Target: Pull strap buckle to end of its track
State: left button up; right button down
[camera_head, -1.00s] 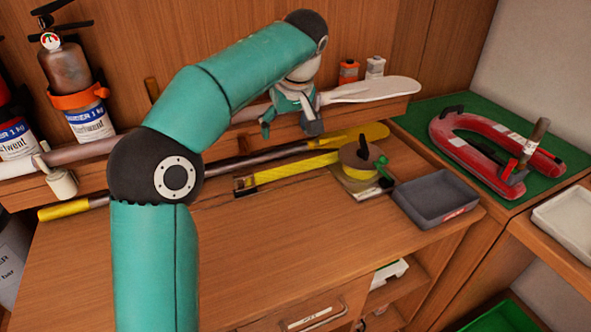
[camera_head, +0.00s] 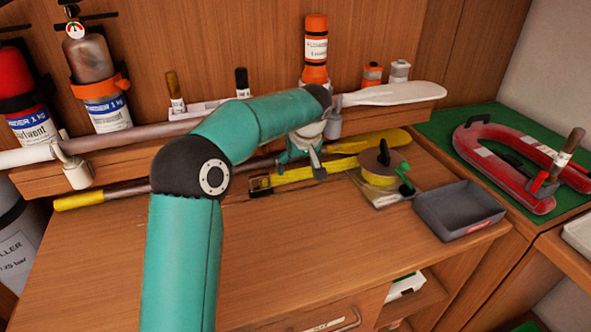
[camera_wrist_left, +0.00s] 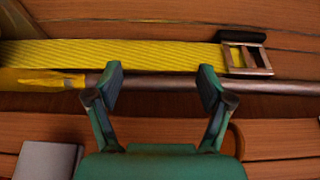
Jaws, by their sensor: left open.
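A flat yellow strap (camera_head: 292,179) lies along the back of the wooden bench, running from the reel (camera_head: 379,177) to a buckle (camera_head: 260,186) at its left end. In the left wrist view the strap (camera_wrist_left: 110,54) runs across the top and the metal buckle (camera_wrist_left: 247,59) with a black bar is at the upper right. My left gripper (camera_head: 301,163) is over the strap, between buckle and reel. In the left wrist view the gripper (camera_wrist_left: 161,78) is open with nothing between its fingers; the buckle is beyond its right finger. My right gripper is not in view.
A long pole with yellow ends (camera_head: 79,201) lies behind the strap. A grey tray (camera_head: 459,212) stands right of the reel. A shelf behind bears a white-bladed paddle (camera_head: 395,94) and an orange bottle (camera_head: 316,50). The bench front is clear.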

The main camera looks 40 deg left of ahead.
pick_arm(q)
jog(key=shift+x, duration=1)
grip_shut()
jog(key=c, duration=1.5)
grip_release()
jog(key=o, duration=1.5)
jog(key=shift+r, duration=0.1)
